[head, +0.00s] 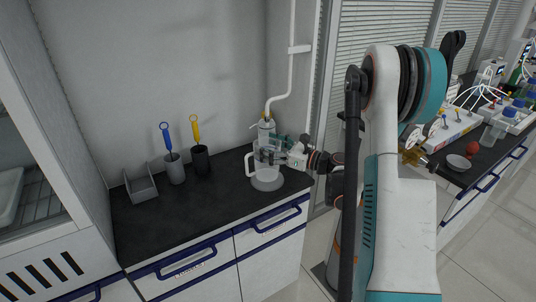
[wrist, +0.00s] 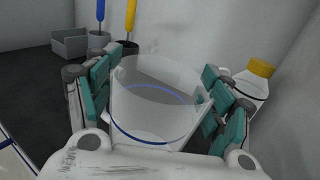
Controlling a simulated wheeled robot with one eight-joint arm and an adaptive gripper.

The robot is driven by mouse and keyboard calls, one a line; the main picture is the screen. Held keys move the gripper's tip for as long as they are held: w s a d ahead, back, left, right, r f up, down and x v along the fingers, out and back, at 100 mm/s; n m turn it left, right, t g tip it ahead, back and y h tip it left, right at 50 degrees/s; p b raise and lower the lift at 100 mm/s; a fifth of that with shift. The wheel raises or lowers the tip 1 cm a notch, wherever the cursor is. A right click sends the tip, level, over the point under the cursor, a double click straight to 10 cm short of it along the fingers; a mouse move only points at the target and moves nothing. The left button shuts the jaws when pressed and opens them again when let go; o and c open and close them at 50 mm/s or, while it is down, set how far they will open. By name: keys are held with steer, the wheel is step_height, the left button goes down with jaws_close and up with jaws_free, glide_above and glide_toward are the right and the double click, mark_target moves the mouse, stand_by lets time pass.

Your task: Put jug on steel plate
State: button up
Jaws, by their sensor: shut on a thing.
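The jug (head: 263,172) is a clear, see-through vessel with a handle on its left side in the head view. In the wrist view the jug (wrist: 155,100) stands between the teal finger pads of my gripper (wrist: 160,105), which is shut on it. A blue line runs around the jug. The round steel plate (head: 267,183) is on the dark counter, directly below the jug in the head view. I cannot tell whether the jug's base touches it. My gripper (head: 278,150) reaches in from the right. The plate is mostly hidden behind the jug in the wrist view.
A bottle with a yellow cap (wrist: 262,68) stands close to the right finger. A grey cup with a blue-handled tool (head: 175,168) and a black cup with a yellow-handled tool (head: 201,160) stand left, beside a grey open holder (head: 140,187). The counter's front left (head: 180,220) is clear.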

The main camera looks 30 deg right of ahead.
steer(key=shift+f, duration=0.85)
steer(key=o, duration=1)
steer(key=shift+f+b, duration=0.2)
steer(key=shift+b, duration=0.1)
steer(key=o, duration=0.4)
steer(key=shift+r, duration=0.1)
